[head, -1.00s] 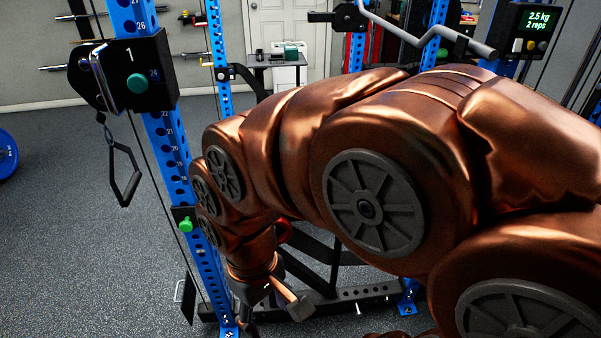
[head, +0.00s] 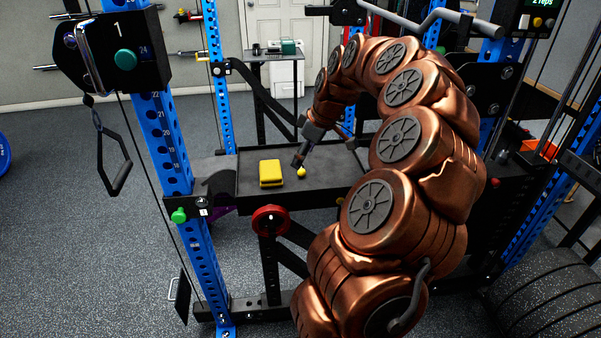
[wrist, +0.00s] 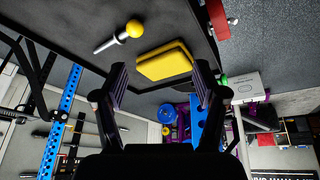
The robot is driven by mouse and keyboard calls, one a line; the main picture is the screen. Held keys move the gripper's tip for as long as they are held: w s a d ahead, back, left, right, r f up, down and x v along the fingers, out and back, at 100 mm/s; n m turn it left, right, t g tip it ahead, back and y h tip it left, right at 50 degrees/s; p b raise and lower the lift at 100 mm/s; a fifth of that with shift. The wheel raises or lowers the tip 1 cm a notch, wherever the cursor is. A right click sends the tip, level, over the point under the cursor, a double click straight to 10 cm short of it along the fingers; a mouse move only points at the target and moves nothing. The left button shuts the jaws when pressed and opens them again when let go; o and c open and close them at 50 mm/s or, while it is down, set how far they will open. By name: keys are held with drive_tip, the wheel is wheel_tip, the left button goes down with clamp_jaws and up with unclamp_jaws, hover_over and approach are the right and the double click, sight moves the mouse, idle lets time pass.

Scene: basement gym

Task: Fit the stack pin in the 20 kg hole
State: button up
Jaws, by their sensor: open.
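The stack pin has a yellow ball knob (head: 301,172) and lies on a black tray (head: 318,190) in the head view. In the wrist view the pin (wrist: 134,28) shows its knob and a pale metal shaft, at the upper left. My gripper (head: 298,161) is over the tray beside the knob in the head view. In the wrist view my gripper (wrist: 161,77) is open, with its two fingers apart and no pin between them. The pin lies beyond the left fingertip. I cannot make out the 20 kg hole in either view.
A yellow block (head: 271,172) lies on the tray left of the pin; it also shows in the wrist view (wrist: 165,61). Blue rack uprights (head: 165,140) flank the tray. A red round knob (head: 270,220) sits below its front edge. A bent bar (head: 400,20) crosses above.

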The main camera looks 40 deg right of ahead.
drive_tip(key=d, duration=0.1)
drive_tip(key=d+f, duration=0.1)
drive_tip(key=s+d, duration=0.1)
drive_tip(key=shift+d+f, duration=0.3)
drive_tip(key=shift+d, duration=0.05)
drive_tip(key=shift+w+d+f, duration=0.1)
drive_tip(key=shift+d+f, duration=0.05)
drive_tip(key=shift+f, duration=0.1)
drive_tip(key=shift+w+d+r+p+x, duration=0.1)
drive_tip(key=shift+w+p+x, duration=0.2)
drive_tip(key=shift+x, duration=0.9)
drive_tip(key=shift+w+d+r+p+x, duration=0.15)
drive_tip(key=shift+p+x, duration=0.2)
drive_tip(key=shift+x, duration=0.8)
drive_tip(key=shift+w+d+p+x, duration=0.1)
drive_tip(key=shift+w+p+x, duration=0.2)
drive_tip(key=shift+x, duration=0.9)
drive_tip(key=shift+a, duration=0.15)
clamp_jaws()
